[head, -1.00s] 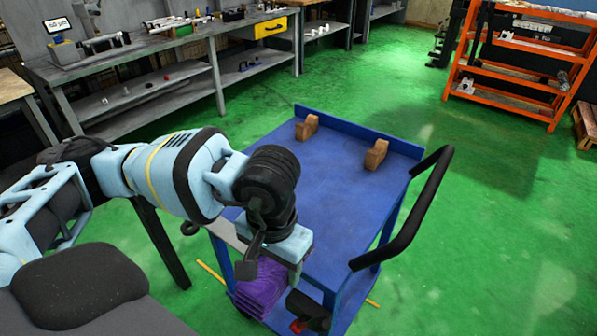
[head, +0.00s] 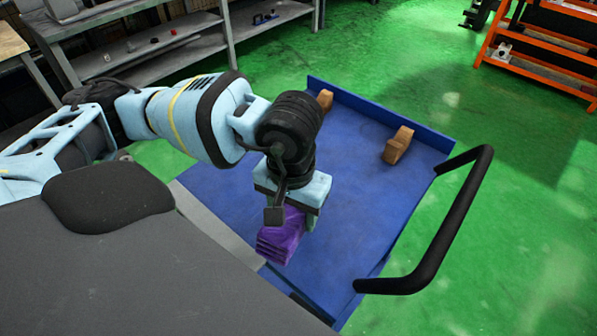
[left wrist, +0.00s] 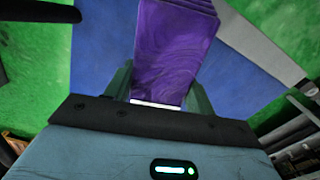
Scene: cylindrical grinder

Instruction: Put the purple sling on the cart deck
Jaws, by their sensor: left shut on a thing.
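The purple sling (head: 281,236) is a folded purple bundle hanging below my left gripper (head: 292,207) in the head view. My left gripper is shut on the sling, which also shows between the fingers in the left wrist view (left wrist: 175,50). The blue cart deck (head: 350,200) lies beneath the sling in the head view. The sling appears over the near part of the deck; whether it touches the deck I cannot tell. My right gripper is not in view.
Two brown blocks stand on the far part of the deck, one at the left (head: 325,100) and one at the right (head: 398,145). A black cart handle (head: 450,225) rises at the right. Bare deck lies between the blocks and the sling. An orange rack (head: 545,65) stands at the upper right.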

